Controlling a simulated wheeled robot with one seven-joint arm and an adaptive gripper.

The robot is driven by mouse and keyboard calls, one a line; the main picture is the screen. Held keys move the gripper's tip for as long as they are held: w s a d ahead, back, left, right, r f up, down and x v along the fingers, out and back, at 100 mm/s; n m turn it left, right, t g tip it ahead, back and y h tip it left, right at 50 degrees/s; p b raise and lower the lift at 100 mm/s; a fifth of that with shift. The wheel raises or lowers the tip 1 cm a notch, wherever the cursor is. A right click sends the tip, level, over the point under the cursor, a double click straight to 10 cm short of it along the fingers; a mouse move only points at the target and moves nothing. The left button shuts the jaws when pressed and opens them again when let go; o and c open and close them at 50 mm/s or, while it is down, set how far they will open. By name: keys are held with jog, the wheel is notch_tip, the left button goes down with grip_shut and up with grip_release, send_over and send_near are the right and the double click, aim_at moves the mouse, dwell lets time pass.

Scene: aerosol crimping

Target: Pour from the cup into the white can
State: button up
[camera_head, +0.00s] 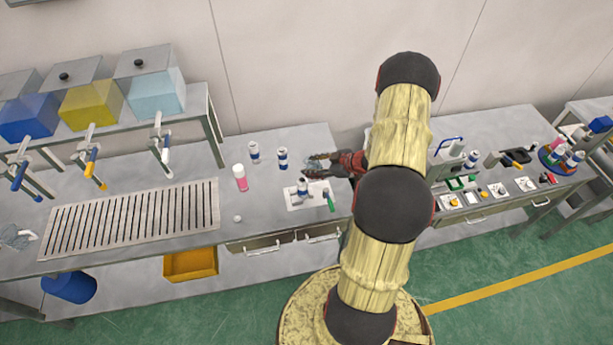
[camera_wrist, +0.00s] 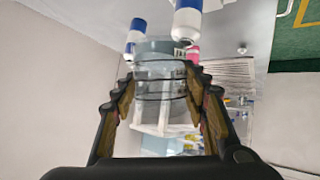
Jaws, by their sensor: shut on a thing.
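My gripper (camera_head: 316,168) is shut on a clear cup (camera_wrist: 160,85), which sits between both fingers in the wrist view. The cup also shows faintly at the fingertips in the head view (camera_head: 317,161). The cup is see-through, and I cannot tell how much it holds. A white can with blue marking (camera_head: 302,188) stands upright on a pale mat (camera_head: 293,202), just below and left of my gripper in the head view. Whether the cup is over its mouth is unclear. Two more white cans with blue bands stand behind, one left (camera_head: 254,152) and one right (camera_head: 283,158).
A pink and white can (camera_head: 240,177) stands left of the mat. A green-handled tool (camera_head: 330,201) lies at the mat's right edge. A slatted grate (camera_head: 130,218) and dispensers with taps (camera_head: 160,135) are farther left. Small devices stand on the right bench (camera_head: 495,190).

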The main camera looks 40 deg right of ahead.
dwell(0.3)
jog(key=shift+f+n+g+h+b, duration=0.3)
jog(key=shift+f+g+h+b, duration=0.15)
jog(key=shift+f, duration=0.2)
jog(key=shift+f+g+h+b, duration=0.25)
jog(key=shift+f+h+b, duration=0.1)
jog(key=shift+h, duration=0.1)
jog(key=shift+f, duration=0.1)
jog(key=shift+f+n+g+h+b, duration=0.1)
jog(key=shift+n+g+h+b, duration=0.25)
jog(key=shift+b, duration=0.2)
jog(key=shift+s+f+g+h+b, duration=0.15)
jog(key=shift+g+h+b, duration=0.15)
jog(key=shift+b, duration=0.2)
jog(key=shift+f+n+g+h+b, duration=0.1)
jog(key=shift+n+g+h+b, duration=0.7)
jog(key=shift+b, duration=1.8)
jog(key=shift+m+h+b, duration=0.25)
jog(key=shift+h+b, duration=0.2)
jog(key=shift+b, duration=0.4)
